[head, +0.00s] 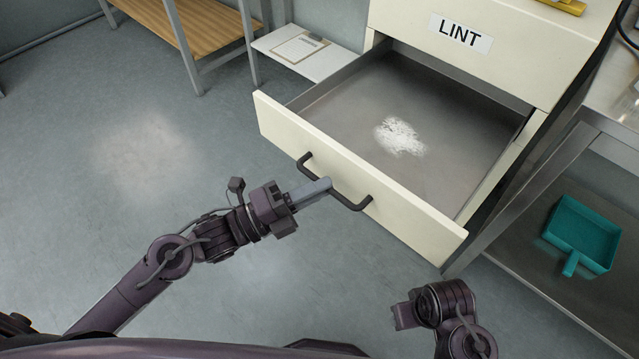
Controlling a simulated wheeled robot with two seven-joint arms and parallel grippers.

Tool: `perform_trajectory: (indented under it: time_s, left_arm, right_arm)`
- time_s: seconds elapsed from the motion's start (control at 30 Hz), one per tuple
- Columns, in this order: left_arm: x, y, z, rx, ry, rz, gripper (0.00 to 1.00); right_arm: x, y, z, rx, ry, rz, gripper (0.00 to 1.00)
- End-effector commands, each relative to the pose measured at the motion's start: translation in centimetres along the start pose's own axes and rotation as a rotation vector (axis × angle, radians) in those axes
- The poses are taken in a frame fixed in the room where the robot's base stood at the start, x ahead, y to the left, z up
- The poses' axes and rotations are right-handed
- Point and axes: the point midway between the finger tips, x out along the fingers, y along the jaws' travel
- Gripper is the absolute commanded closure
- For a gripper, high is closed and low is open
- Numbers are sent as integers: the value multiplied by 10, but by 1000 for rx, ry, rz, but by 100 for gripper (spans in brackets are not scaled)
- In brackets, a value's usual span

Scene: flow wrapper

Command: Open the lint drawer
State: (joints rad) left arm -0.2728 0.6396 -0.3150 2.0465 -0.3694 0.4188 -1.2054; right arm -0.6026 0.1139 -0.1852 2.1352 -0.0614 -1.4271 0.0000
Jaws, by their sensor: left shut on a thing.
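The lint drawer (355,182) is a cream-fronted metal drawer. It stands pulled well out of the cabinet marked LINT (490,50), and its grey inside shows. A patch of white lint (399,137) lies on its floor. A dark bar handle (349,203) is fixed to the drawer front. My left gripper (326,187) reaches in from the left and is shut on the handle near its middle; its fingertips partly hide the bar. My right arm shows at the bottom right, away from the drawer; its gripper (405,315) is only partly visible, and its fingers cannot be made out.
A metal bench (610,115) stands close to the cabinet's right, with a teal dustpan (582,236) on its lower shelf. A low white shelf with a clipboard (300,47) and a wooden-topped bench (200,35) are at the back left. The floor at left is clear.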

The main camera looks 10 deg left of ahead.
Motion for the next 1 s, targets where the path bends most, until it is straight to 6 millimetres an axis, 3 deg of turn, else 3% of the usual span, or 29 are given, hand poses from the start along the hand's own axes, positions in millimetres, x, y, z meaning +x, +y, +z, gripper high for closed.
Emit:
perform_trajectory:
  time_s: [0.27, 0.3, 0.43, 0.77, 1.0]
  left_arm:
    - [0, 0, 0, 0, 0, 1, 100]
    - [0, 0, 0, 0, 0, 1, 84]
    - [0, 0, 0, 0, 0, 0, 67]
    - [-4, 0, 0, 0, -1, 1, 67]
    - [-40, 2, -1, -3, 0, 7, 67]
  right_arm:
    - [-2, 1, -4, -1, 10, 2, 49]
    - [-3, 1, -5, -1, 11, 2, 49]
    - [-3, 0, -5, -1, 12, 1, 49]
    - [-3, -1, -2, 0, 7, -2, 49]
    - [-1, -2, 1, 1, 0, -5, 49]
